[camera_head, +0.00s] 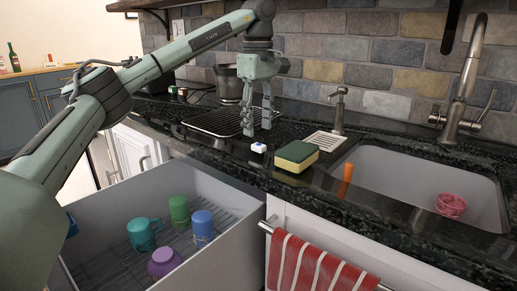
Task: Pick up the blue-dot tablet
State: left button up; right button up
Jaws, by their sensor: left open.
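The blue-dot tablet (258,148) is a small white block with a blue mark on top. It lies on the dark stone counter (232,152) near its front edge, left of a sponge. My left gripper (258,130) points down above the counter, just behind the tablet in the picture. Its fingers are apart with nothing between them. The tablet is apart from the fingers and fully visible. My right gripper is not in view.
A green-and-yellow sponge (297,156) lies right of the tablet. A drying rack (207,122) and a soap dispenser (338,110) stand behind. The sink (390,172) is at right. An open drawer (215,178) with several cups is below.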

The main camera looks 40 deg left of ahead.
aim_at(259, 151)
pick_arm(q)
notch_tip(259, 151, down, 5)
jog(key=shift+r, duration=0.15)
jog(key=shift+d, duration=0.1)
jog(key=c, duration=0.9)
